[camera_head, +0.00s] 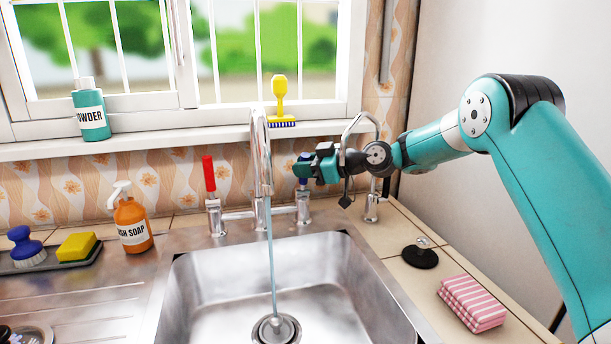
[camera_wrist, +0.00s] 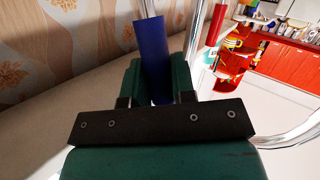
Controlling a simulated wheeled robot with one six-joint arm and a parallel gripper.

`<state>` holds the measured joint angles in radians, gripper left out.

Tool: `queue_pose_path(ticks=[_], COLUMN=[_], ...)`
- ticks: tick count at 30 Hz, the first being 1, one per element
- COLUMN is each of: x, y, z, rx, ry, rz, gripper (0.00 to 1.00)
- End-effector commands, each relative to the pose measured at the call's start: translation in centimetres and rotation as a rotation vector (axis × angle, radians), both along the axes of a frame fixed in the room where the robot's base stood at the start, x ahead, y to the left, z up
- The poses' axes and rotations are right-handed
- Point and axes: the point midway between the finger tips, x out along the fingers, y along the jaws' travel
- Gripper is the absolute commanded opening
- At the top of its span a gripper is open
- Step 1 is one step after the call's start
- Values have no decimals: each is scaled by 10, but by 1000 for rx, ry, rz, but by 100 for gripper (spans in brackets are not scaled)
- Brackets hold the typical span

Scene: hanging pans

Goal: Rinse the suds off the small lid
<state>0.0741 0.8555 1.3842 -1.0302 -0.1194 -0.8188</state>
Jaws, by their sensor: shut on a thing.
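My gripper (camera_head: 305,170) is shut on the blue tap handle (camera_head: 304,158), right of the spout. In the wrist view the handle (camera_wrist: 152,45) stands between the two green fingers (camera_wrist: 158,82). The spout (camera_head: 261,150) runs a thin stream of water (camera_head: 270,250) into the sink (camera_head: 345,270), onto the drain (camera_head: 276,328). A round metal thing (camera_head: 35,336), perhaps the small lid, is cut off at the lower left on the drainboard. A black disc with a shiny knob (camera_head: 420,256), a lid or a plug, lies right of the sink. I see no suds on either.
A red tap handle (camera_head: 209,174) stands left of the spout. A second thin tap (camera_head: 371,205) stands close to my gripper. An orange soap bottle (camera_head: 132,222), a yellow sponge (camera_head: 76,246) and a blue brush (camera_head: 24,245) are left. A pink striped cloth (camera_head: 472,302) lies right. The sink holds no dishes in view.

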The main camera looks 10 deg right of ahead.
Motion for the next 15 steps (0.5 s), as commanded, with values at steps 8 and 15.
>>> queue_pose_path(ticks=[8, 15], x=[0, 0], y=[-1, 0], z=[0, 0], rx=[0, 0], ry=[1, 1], rz=[-1, 0], gripper=[26, 49])
